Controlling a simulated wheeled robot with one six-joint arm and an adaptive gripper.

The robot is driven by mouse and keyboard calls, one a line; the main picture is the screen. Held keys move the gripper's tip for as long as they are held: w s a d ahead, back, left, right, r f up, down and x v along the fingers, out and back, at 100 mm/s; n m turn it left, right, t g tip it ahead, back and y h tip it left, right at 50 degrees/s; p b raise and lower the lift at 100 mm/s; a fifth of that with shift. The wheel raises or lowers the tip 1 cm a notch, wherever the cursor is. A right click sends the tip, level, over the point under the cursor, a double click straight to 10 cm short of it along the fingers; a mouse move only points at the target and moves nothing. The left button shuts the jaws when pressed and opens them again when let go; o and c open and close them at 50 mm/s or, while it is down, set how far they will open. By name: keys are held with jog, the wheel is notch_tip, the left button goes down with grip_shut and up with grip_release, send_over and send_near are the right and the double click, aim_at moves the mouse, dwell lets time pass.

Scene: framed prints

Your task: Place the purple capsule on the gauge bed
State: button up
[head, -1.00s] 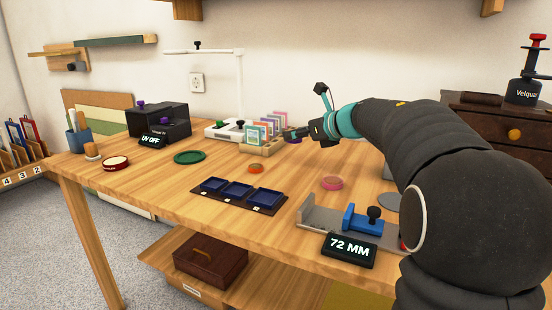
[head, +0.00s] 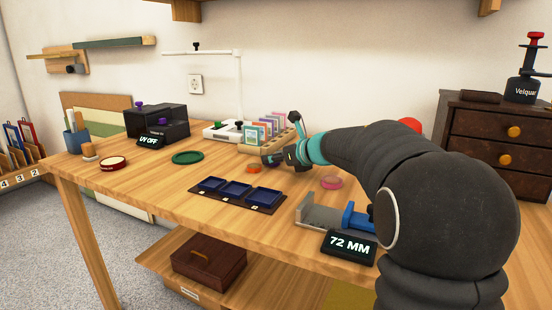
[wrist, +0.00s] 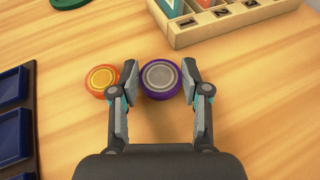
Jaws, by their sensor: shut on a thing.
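The purple capsule (wrist: 160,78) is a round purple disc with a grey top, on the wooden table in the wrist view. My gripper (wrist: 159,80) is shut on it, one finger at each side. In the head view my gripper (head: 272,159) is low over the table, and I cannot make out the capsule there. The gauge bed (head: 318,213) is a grey channel with a blue slider (head: 356,220) at the front right of the table, behind a display (head: 349,246) reading 72 MM. My arm hides part of the gauge.
An orange capsule (wrist: 101,79) lies close to my left finger. A pink capsule (head: 331,182) lies between my gripper and the gauge. Blue trays (head: 236,191) stand at the front, and a numbered wooden rack (wrist: 228,20) stands behind the purple capsule.

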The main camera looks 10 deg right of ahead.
jog(key=shift+f, duration=0.15)
jog(key=o, duration=0.9)
jog(key=shift+c, duration=0.2)
